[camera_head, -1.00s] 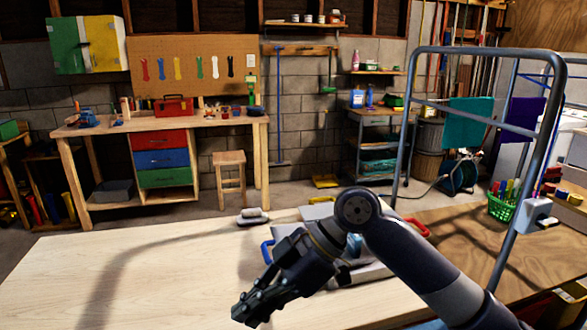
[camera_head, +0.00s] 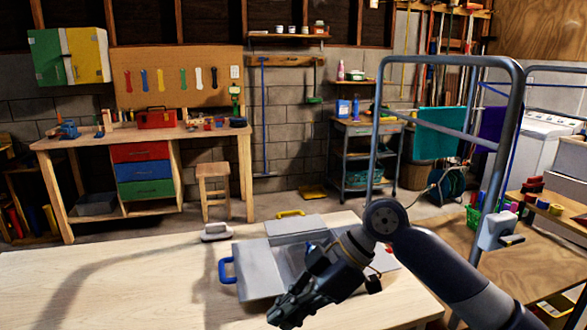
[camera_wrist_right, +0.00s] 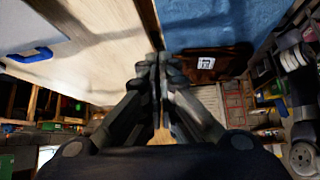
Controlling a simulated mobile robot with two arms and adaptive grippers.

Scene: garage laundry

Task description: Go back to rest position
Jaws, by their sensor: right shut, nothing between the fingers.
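My right gripper (camera_head: 283,316) hangs at the bottom middle of the head view, on an arm that comes in from the lower right. It is shut and empty, pointing down-left in front of the pale wooden table (camera_head: 90,290). In the right wrist view its fingertips (camera_wrist_right: 160,62) meet with nothing visible between them. My left gripper is in neither view.
A small grey iron-like item (camera_head: 216,231) lies near the table's far edge. The workbench (camera_head: 200,133) and stool (camera_head: 213,190) stand behind. The pale table's left part is clear.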

